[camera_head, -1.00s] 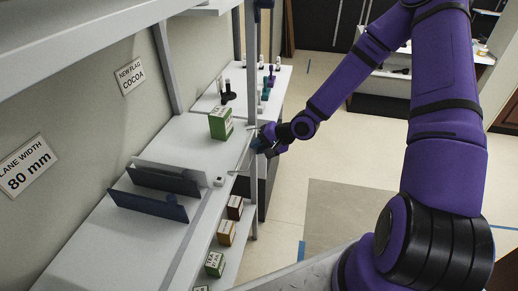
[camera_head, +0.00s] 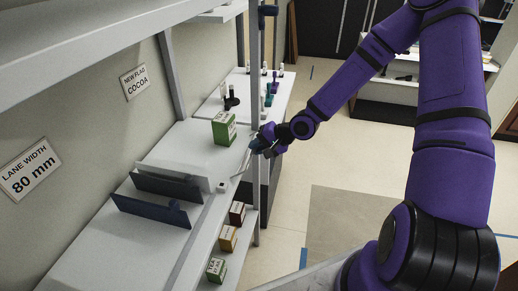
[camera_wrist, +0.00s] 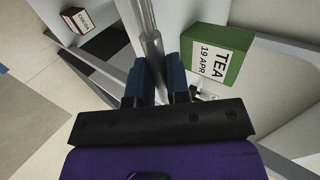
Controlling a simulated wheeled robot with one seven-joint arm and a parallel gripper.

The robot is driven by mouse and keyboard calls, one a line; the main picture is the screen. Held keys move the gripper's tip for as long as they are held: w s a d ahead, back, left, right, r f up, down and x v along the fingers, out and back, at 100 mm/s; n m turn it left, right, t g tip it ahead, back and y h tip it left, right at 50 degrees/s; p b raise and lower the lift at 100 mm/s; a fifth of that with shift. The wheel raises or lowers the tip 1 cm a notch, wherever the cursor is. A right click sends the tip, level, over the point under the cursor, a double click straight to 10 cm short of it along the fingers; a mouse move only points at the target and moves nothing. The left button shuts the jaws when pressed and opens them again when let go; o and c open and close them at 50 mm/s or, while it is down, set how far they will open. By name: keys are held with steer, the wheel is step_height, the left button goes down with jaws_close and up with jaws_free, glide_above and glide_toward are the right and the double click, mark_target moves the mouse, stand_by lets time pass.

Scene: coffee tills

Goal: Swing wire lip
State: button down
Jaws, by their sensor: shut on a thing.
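The wire lip (camera_head: 244,164) is a thin pale wire at the front edge of the upper shelf board, beside the upright post. It runs from a small white block (camera_head: 222,187) on the edge up to my gripper (camera_head: 258,146). My gripper is shut on it. In the wrist view, the blue fingers of my gripper (camera_wrist: 158,82) stand on either side of a grey rod (camera_wrist: 152,50); the fingertips' contact is partly hidden. A green tea box (camera_head: 224,128) stands on the shelf behind my gripper. Its label reads TEA 19 APR in the wrist view (camera_wrist: 215,55).
Dark dividers (camera_head: 150,210) stand on the shelf at the left. Boxes, including a brown one (camera_head: 237,212), an orange one (camera_head: 228,238) and a green one (camera_head: 216,269), line the lower shelf. The upright post (camera_head: 255,90) is close to my gripper. The floor at the right is open.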

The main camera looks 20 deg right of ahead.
steer(key=shift+w+a+r, duration=0.15)
steer(key=shift+a+r, duration=0.05)
steer(key=shift+r, duration=0.05)
steer(key=shift+w+a+r, duration=0.35)
steer(key=shift+a+r, duration=0.15)
steer(key=shift+a, duration=0.05)
steer(key=shift+w+a+r, duration=0.35)
steer(key=shift+w+a, duration=0.1)
steer(key=shift+a, duration=0.2)
steer(key=c, duration=1)
jaws_free()
